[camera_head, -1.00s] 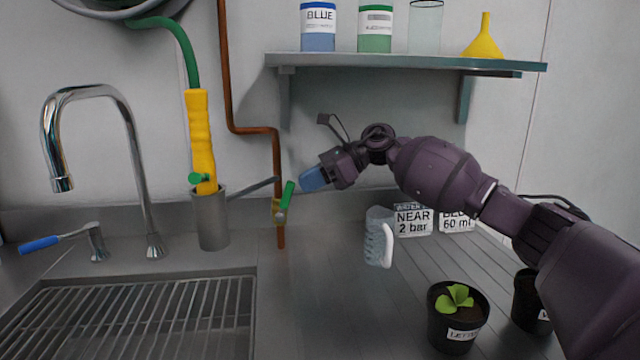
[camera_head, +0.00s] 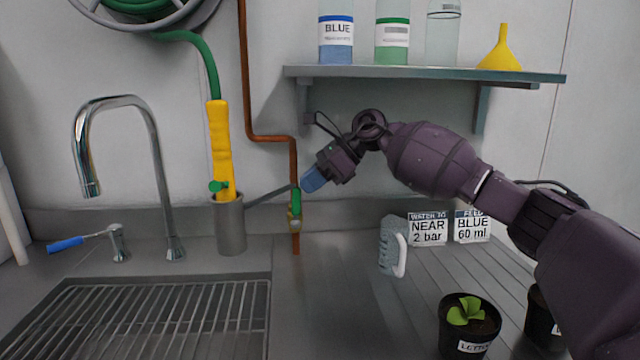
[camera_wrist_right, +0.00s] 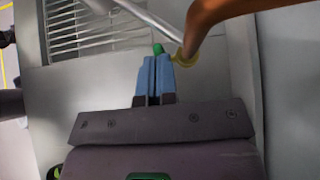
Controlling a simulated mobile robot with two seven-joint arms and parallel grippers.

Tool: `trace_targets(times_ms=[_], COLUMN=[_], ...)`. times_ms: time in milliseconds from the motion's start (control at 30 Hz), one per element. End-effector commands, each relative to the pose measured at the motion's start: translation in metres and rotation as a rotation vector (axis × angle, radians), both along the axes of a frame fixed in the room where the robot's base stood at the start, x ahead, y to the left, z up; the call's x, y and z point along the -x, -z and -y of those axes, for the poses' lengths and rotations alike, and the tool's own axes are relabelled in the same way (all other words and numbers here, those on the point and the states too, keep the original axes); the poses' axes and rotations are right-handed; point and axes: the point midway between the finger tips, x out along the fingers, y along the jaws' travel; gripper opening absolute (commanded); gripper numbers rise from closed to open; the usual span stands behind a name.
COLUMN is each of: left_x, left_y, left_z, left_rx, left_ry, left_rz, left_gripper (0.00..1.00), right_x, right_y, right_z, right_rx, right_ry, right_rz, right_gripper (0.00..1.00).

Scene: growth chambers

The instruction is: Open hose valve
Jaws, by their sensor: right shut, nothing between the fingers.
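The hose valve sits low on the copper pipe, with a brass body (camera_head: 294,222) and a green lever (camera_head: 296,200). The lever stands nearly upright, roughly in line with the pipe. My right gripper (camera_head: 312,181) has blue fingers, shut and empty, just right of the lever's upper end. In the right wrist view the shut fingers (camera_wrist_right: 154,76) point at the green lever (camera_wrist_right: 158,49), touching or very close; I cannot tell which. The brass body (camera_wrist_right: 178,62) shows beside it. My left gripper is not in view.
A yellow hose wand (camera_head: 220,150) stands in a metal holder (camera_head: 230,228) left of the valve. A copper pipe (camera_head: 246,80) runs down the wall. A shelf (camera_head: 420,73) hangs above my arm. A jug (camera_head: 392,247), signs (camera_head: 428,230) and potted plants (camera_head: 468,325) stand right.

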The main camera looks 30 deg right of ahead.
Motion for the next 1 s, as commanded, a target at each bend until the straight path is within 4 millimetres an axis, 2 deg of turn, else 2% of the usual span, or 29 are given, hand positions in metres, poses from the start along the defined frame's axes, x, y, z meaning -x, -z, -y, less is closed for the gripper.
trace_targets(times_ms=[467, 1000], left_x=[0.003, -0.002], left_y=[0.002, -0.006], left_z=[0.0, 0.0], left_rx=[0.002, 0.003], left_ry=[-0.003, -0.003], left_rz=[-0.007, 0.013], left_gripper=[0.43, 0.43], right_x=[-0.001, -0.001], right_y=[0.0, -0.016], right_z=[-0.002, -0.002], right_rx=[-0.002, -0.002], right_ry=[0.0, 0.0], right_rz=[-0.001, -0.001], right_gripper=[0.0, 0.0])
